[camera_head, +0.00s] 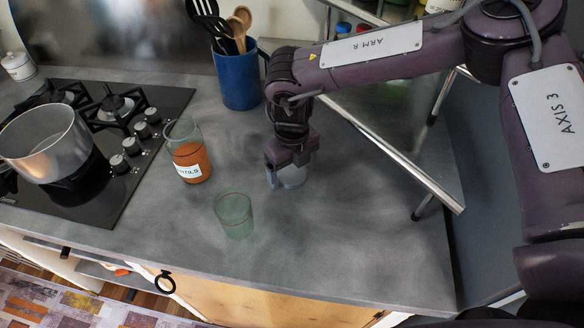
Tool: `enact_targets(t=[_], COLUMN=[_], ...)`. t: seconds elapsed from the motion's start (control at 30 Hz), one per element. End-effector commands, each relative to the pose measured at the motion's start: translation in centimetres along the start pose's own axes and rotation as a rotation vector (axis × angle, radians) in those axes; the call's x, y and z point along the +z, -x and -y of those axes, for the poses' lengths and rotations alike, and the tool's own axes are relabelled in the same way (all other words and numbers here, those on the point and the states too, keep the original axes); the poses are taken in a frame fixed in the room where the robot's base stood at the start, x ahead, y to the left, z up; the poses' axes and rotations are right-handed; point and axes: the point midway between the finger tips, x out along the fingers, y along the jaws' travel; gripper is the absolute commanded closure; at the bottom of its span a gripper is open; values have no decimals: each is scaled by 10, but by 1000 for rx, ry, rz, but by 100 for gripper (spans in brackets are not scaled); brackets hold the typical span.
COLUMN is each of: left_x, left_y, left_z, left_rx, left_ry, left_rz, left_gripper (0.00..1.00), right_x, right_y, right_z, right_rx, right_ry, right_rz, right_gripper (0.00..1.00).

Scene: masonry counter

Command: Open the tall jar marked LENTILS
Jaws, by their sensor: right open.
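The tall glass jar (190,160) stands upright on the grey counter, right of the hob. Orange-red contents fill its lower part, and its white label is only partly readable. The upper glass is clear and I see no lid on its rim. My right gripper (280,183) points down, open, close to the counter to the right of the jar and apart from it. A pale grey piece (293,176) shows at its fingers; I cannot tell whether it is a lid or part of the gripper. My left gripper is out of view.
A green glass tumbler (234,216) stands in front, between jar and gripper. A blue utensil crock (237,79) stands behind. A steel pot (45,145) sits on the black hob (160,98) at left. A metal rail (400,160) slants along the right. The front right counter is clear.

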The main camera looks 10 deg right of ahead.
Motion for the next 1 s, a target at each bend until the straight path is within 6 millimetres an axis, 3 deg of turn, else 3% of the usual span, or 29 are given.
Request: enact_targets(t=[0.17,0.27,0.7,1.0], left_x=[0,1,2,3], left_y=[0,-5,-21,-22], left_z=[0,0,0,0], left_rx=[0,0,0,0], left_ry=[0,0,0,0], left_rz=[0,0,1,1], left_gripper=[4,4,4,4], right_x=[1,1,1,0], right_y=[8,22,109,124], right_z=[0,0,0,0], right_rx=[0,0,0,0], right_ry=[0,0,0,0], right_rz=[2,5,4,1], right_gripper=[17,17,17,17])
